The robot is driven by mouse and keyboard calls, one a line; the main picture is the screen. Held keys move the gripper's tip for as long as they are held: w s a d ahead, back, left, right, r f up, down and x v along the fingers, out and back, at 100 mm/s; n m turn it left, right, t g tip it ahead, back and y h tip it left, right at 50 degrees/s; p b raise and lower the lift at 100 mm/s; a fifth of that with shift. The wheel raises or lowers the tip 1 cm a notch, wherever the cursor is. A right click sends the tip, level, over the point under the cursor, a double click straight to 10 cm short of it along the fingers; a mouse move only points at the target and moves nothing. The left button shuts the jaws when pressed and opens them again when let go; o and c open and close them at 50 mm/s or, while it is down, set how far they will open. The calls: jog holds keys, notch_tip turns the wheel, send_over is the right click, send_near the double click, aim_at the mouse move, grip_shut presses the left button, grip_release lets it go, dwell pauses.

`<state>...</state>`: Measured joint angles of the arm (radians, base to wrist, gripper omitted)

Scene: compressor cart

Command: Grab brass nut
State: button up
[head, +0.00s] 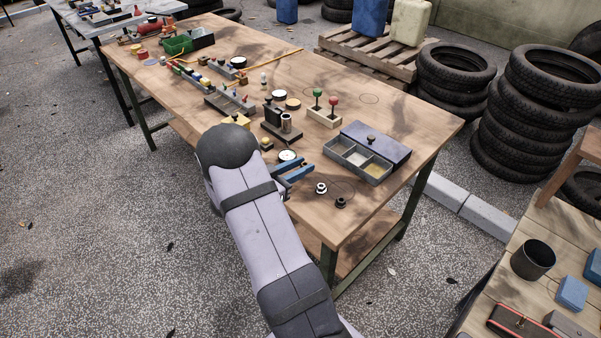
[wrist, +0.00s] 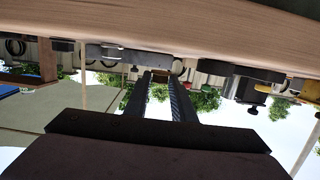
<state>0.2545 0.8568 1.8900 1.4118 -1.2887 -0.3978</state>
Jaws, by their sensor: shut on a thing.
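My gripper (head: 306,165) reaches low over the near part of the wooden workbench, its blue fingers pointing right. In the wrist view my gripper (wrist: 160,77) has its two fingers close together around a small brownish piece, the brass nut (wrist: 160,74). It is too small there to make out its shape, and in the head view I cannot make it out between the fingers. The fingertips are left of the grey compartment box (head: 343,158). The wrist view is upside down, with the bench top along its upper edge.
A white-faced gauge (head: 287,156) lies just behind the fingers. A light ring-shaped fitting (head: 321,188) and a black knob (head: 341,202) sit in front. A stand with green and red knobs (head: 325,117) is farther back. The front right bench corner is mostly clear.

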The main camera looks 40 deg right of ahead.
notch_tip(320, 180, up, 7)
dwell(0.4)
